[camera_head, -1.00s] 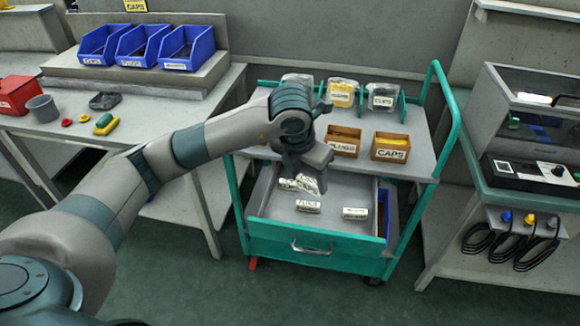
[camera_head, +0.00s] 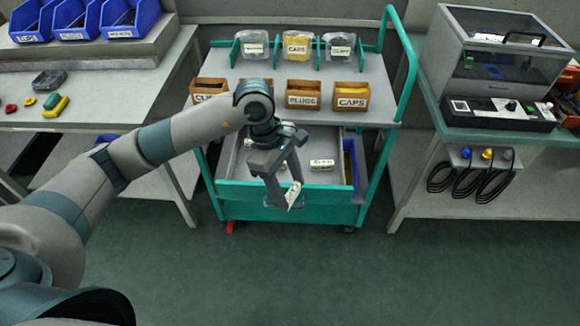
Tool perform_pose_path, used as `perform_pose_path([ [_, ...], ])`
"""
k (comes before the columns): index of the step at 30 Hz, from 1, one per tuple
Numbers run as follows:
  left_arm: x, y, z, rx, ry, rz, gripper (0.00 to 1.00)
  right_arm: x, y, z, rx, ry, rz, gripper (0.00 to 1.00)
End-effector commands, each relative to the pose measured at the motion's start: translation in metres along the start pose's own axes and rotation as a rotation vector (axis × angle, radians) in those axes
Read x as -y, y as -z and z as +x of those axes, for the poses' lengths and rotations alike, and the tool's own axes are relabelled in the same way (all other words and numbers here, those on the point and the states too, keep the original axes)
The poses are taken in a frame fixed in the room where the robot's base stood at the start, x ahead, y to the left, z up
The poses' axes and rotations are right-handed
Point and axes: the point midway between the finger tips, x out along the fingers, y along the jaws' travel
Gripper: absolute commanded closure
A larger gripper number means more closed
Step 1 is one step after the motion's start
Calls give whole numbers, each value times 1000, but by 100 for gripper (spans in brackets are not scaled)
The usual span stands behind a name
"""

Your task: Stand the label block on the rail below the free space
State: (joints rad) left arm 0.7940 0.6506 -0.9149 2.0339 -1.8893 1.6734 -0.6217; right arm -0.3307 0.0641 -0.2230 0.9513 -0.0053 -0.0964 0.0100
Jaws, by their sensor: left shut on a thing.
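My left gripper (camera_head: 280,183) is shut on a small white label block (camera_head: 293,196). It holds the block tilted, in front of and above the open drawer's front; the print on it is too small to read. Another white label block (camera_head: 322,164) lies in the drawer (camera_head: 232,165). My forearm and gripper hide part of the drawer. On the cart top (camera_head: 225,67) stand brown boxes: a left one (camera_head: 208,90), a PLUGS box (camera_head: 302,93) and a CAPS box (camera_head: 351,96). I cannot pick out the rail. My right gripper is out of view.
Three bags, the middle yellow one (camera_head: 297,46) marked CAPS, stand between green dividers at the cart's back. The cart's green handle (camera_head: 404,65) rises at the right. A clear-lidded machine (camera_head: 500,60) is on the right bench. The floor in front is clear.

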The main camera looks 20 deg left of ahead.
Motion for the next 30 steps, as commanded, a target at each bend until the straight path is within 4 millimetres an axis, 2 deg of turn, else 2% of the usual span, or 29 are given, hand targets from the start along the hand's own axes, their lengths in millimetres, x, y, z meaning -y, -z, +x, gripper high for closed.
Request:
perform_pose_path([
  [11, 44, 8, 32, -2, 226, 716, 71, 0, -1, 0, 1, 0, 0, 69],
  [18, 73, 36, 43, -4, 350, 1117, 71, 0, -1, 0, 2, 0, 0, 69],
  [24, 88, 61, 44, -3, 401, 1286, 71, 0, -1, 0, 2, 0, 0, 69],
  [30, 92, 68, 44, -2, 412, 1329, 71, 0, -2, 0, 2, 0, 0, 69],
])
